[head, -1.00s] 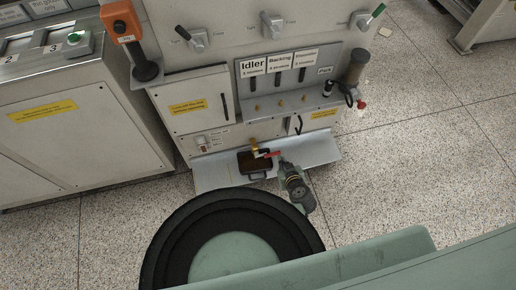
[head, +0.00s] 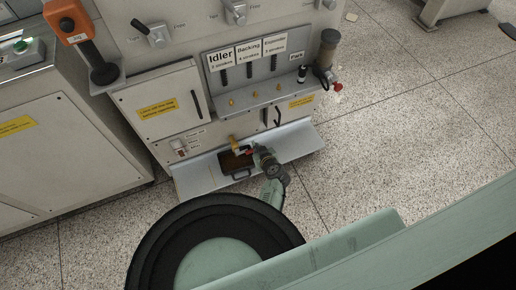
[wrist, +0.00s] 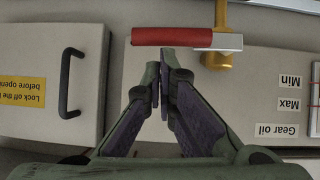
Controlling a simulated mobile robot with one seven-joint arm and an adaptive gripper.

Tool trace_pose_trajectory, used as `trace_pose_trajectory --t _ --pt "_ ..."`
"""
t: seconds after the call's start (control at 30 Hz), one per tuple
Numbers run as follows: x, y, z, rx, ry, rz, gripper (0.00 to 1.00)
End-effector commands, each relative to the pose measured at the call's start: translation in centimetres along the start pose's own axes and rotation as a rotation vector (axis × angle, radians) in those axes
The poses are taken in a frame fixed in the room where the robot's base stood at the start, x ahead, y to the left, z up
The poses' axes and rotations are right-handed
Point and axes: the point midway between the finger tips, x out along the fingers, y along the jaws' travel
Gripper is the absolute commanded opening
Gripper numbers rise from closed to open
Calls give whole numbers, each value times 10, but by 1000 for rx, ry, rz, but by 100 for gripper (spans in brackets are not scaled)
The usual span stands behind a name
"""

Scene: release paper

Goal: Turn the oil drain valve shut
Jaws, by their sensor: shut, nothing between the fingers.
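The oil drain valve is a brass fitting (head: 234,143) low on the machine front, with a red-sleeved lever handle (head: 248,151). In the wrist view the red handle (wrist: 172,36) lies horizontal, joined by a silver end to the brass body (wrist: 217,58). My gripper (head: 258,150) is at the handle in the head view and partly hides it. In the wrist view my gripper (wrist: 163,55) is shut and empty, its fingertips right by the handle's lower edge as pictured. Whether they touch it I cannot tell.
A dark drain tray (head: 238,163) with a handle sits under the valve on a grey metal ledge (head: 195,180). Cabinet doors with black pull handles (wrist: 68,82) flank the valve. A gear oil label (wrist: 276,129) is near it. Speckled floor (head: 400,150) is open at right.

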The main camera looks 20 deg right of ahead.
Motion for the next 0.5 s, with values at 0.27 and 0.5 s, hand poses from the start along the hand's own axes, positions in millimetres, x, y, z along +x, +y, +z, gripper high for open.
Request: trace_pose_trajectory --t 0.27,0.5 --pt "1 0 1 0 1 0 0" --pt "5 1 6 14 1 -10 0"
